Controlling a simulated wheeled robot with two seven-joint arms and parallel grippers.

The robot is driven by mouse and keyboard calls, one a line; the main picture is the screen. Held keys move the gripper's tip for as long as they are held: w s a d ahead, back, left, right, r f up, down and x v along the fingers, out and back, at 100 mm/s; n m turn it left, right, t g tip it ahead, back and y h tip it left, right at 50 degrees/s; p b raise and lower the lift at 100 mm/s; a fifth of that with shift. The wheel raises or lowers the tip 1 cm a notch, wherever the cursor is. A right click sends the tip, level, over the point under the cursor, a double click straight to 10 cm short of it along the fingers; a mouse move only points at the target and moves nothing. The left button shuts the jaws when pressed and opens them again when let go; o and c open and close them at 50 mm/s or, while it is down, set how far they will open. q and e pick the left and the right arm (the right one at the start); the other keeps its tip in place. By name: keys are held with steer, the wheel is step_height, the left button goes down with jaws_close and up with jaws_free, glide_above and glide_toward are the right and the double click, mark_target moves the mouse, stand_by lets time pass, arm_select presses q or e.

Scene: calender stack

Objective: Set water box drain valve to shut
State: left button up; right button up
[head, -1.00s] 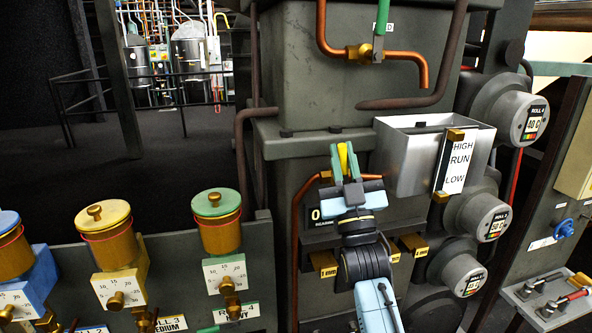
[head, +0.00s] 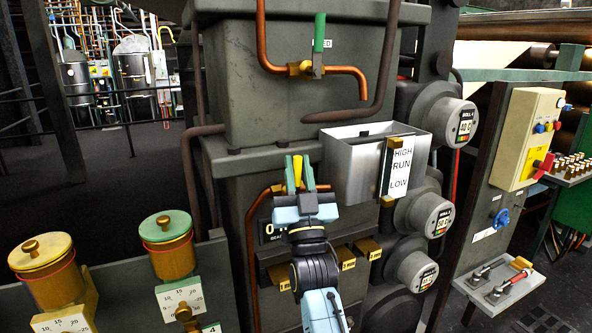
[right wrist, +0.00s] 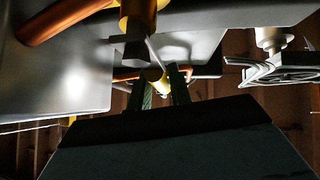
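The silver water box (head: 350,178) with its HIGH, RUN, LOW gauge (head: 398,168) stands right of center in the head view. Left of it, a copper pipe (head: 252,222) runs up to a small valve with a yellow handle (head: 297,170). My right gripper (head: 297,176) comes from below, its two green fingers on either side of the yellow handle and close to it. The right wrist view shows a yellow piece (right wrist: 156,76) between the fingertips (right wrist: 163,80). The valve body is mostly hidden behind my gripper. My left gripper is out of view.
Above is another copper pipe with a brass valve (head: 300,68) and green lever (head: 319,32). Brass blocks (head: 343,264) sit below the water box. Round roll gauges (head: 450,118) and a control panel (head: 527,140) stand right; lidded pots (head: 167,240) stand left.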

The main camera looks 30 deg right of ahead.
steer(key=o, duration=0.3)
steer(key=b+v, duration=0.3)
steer(key=v, duration=1)
steer(key=shift+s+f, duration=0.1)
steer(key=shift+s, duration=0.05)
